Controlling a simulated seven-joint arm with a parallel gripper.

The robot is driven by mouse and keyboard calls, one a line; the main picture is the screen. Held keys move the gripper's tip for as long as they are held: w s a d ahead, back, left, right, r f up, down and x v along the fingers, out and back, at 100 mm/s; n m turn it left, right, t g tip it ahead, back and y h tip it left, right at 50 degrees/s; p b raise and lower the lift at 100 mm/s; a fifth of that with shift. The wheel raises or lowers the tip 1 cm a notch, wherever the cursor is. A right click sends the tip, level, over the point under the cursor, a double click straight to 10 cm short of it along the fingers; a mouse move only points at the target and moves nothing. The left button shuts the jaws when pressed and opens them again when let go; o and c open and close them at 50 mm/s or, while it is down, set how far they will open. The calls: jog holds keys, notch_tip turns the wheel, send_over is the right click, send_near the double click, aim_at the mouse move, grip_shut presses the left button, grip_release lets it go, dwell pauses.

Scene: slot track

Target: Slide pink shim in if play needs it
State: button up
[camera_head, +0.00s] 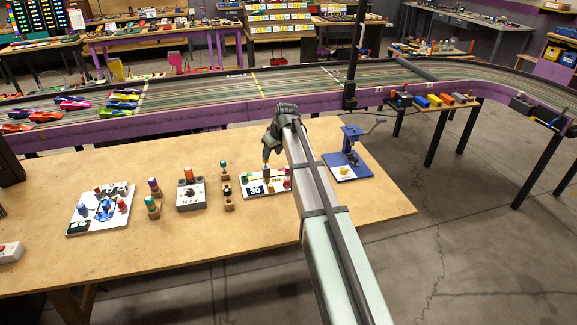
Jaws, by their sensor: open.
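My gripper (267,158) is open above a white board with a "36" label (256,189), left of my arm. A small pink piece (287,183), possibly the pink shim, shows at the board's right end, partly beside my arm. The board also bears a yellow-green strip and a small dark-and-tan piece near its middle. An orange-yellow spot shows at the gripper's lower end; I cannot tell whether it is a fingertip or a part behind it. Any play or gap on the board is too small to see. My arm hides the area right of the board.
On the wooden table (180,245) stand a grey box with an orange knob (190,193), small wooden stands with coloured knobs (152,203), a white board with pegs (88,222) and a blue lever press (351,160). The front of the table is clear. The slot track (200,107) runs behind.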

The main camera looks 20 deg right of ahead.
jog(key=d+r+m, duration=0.2)
jog(key=d, duration=0.6)
send_near(288, 169)
jog(key=shift+h, duration=0.3)
jog(key=x, duration=0.4)
jog(key=w+x, duration=0.1)
jog(key=x, duration=0.3)
jog(key=shift+a+r, duration=0.1)
jog(key=shift+a, duration=0.1)
grip_shut()
